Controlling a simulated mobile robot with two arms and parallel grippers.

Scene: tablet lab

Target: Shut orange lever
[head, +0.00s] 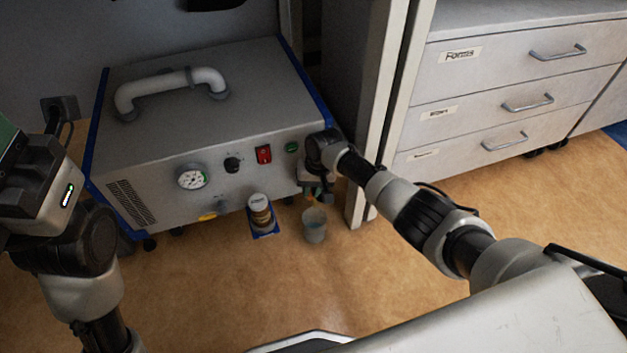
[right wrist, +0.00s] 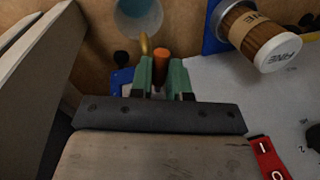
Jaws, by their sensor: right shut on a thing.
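The orange lever (right wrist: 161,62) shows in the right wrist view as a short orange knob between the two green fingertips of my right gripper (right wrist: 162,78). The fingers are shut on it, and the gripper hides its lower part. In the head view my right gripper (head: 319,188) is at the lower right front corner of the grey machine (head: 228,105); I cannot make out the lever there. My left gripper (head: 40,185) is partly in view at the left edge. Its fingertips are not clear, so I cannot tell whether it is open or shut.
A brown jar (head: 260,211) stands on a small blue holder at the machine's front. A translucent cup (head: 314,225) is below my right gripper. A yellow part (right wrist: 145,44) is just beyond the lever. A white post (head: 378,115) and drawers (head: 510,100) are at the right.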

